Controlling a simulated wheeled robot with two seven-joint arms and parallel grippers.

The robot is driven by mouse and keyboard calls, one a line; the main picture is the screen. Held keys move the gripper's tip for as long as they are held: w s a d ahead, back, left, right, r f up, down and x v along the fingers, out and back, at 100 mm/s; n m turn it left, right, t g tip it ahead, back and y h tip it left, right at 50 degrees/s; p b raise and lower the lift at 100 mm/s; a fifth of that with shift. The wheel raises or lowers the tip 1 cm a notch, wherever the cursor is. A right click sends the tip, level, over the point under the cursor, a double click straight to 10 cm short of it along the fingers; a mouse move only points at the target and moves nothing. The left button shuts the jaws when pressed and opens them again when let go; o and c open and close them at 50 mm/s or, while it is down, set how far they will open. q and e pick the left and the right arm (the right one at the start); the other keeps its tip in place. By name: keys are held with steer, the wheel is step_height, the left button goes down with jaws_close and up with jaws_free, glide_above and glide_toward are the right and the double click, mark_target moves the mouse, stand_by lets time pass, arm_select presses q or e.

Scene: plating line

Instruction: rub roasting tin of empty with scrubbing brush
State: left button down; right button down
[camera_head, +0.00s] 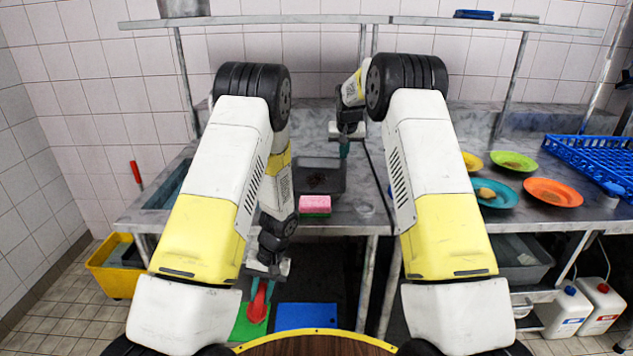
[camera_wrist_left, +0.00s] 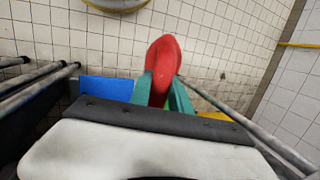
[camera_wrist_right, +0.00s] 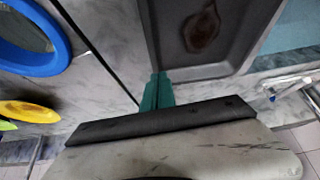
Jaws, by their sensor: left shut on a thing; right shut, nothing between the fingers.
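The dark grey roasting tin (camera_head: 328,164) stands on the steel counter in the head view. It holds no food, only a brown stain (camera_wrist_right: 201,28) on its floor, clear in the right wrist view. My left gripper (camera_head: 261,288) is low in front of the counter, well away from the tin. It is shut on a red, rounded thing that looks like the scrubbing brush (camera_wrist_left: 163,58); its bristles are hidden. My right gripper (camera_head: 344,150) is shut and empty, its green fingertips (camera_wrist_right: 158,78) close by the tin's edge; I cannot tell whether they touch.
A pink and green sponge (camera_head: 314,204) lies in front of the tin. Plates (camera_head: 553,192) with food and a blue rack (camera_head: 592,160) are at the right. A sink (camera_head: 165,190) is at the left, near a red handle (camera_head: 136,172). Green and blue boards (camera_head: 307,316) lie low in front.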

steer(key=shift+f, duration=2.15)
steer(key=shift+f, duration=0.4)
stand_by(0.4)
steer(key=shift+r, duration=0.1)
steer(key=shift+r, duration=2.95)
